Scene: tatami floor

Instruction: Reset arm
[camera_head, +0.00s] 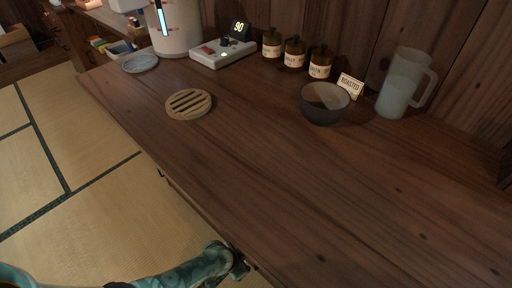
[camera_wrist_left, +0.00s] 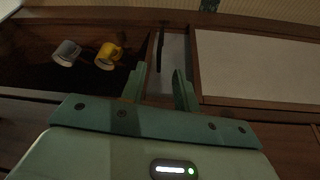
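My left arm enters the head view from the bottom left, its gripper (camera_head: 238,266) low beside the front edge of the wooden counter (camera_head: 300,190). In the left wrist view the two green fingers of the left gripper (camera_wrist_left: 159,72) stand apart with nothing held between them. A dark bar-like handle (camera_wrist_left: 160,48) lies just past the fingertips; I cannot tell whether they touch it. My right arm and gripper are in neither view.
An open dark compartment holds a grey cup (camera_wrist_left: 67,53) and a yellow mug (camera_wrist_left: 108,56). On the counter are a round slatted trivet (camera_head: 188,104), a dark bowl (camera_head: 324,103), a frosted pitcher (camera_head: 400,85), several brown jars (camera_head: 295,53) and a scale (camera_head: 222,52). The counter's front right is clear.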

